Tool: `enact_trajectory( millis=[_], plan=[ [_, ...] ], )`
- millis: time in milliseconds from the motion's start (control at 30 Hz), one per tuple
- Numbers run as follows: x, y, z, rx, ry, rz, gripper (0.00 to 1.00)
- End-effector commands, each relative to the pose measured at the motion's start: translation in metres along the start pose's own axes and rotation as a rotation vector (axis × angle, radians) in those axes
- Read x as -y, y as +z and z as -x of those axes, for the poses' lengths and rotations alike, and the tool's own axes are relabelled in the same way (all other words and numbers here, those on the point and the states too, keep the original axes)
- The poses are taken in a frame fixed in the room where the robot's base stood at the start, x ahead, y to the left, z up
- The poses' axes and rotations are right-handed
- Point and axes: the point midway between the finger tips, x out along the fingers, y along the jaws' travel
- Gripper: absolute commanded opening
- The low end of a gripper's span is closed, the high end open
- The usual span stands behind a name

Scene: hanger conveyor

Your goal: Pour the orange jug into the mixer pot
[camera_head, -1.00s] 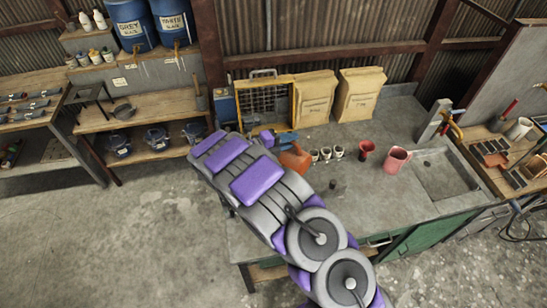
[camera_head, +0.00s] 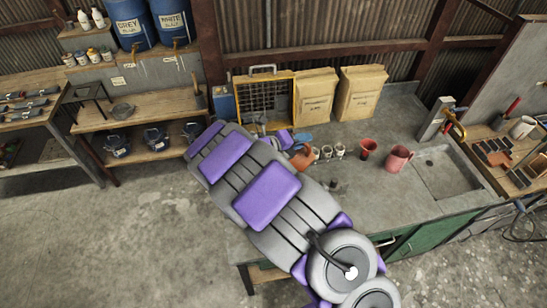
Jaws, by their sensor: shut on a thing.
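The orange jug (camera_head: 302,158) is on or just above the grey bench, left of the small white cups. My arm and gripper partly cover it. My gripper (camera_head: 290,143) is at the jug's upper left side and is shut on it; the fingertips are mostly hidden. I cannot tell whether the jug is lifted off the bench. I cannot pick out the mixer pot for certain; a small dark round thing (camera_head: 333,184) lies on the bench in front of the cups.
Small cups (camera_head: 339,151), a red cup (camera_head: 368,148) and a pink pitcher (camera_head: 398,158) stand to the right. Paper sacks (camera_head: 358,92) and a yellow-framed rack (camera_head: 264,98) stand behind. A sink (camera_head: 446,172) is at the right.

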Motion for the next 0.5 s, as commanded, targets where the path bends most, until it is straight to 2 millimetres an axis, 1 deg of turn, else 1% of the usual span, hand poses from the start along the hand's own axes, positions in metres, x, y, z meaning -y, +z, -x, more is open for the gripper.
enact_trajectory(
  millis=[100, 500],
  plan=[
    [0.0013, -0.0047, -0.0013, 0.007, 0.015, -0.034, 0.00],
    [0.0026, -0.0071, -0.0021, 0.014, 0.025, -0.065, 0.00]
  ],
)
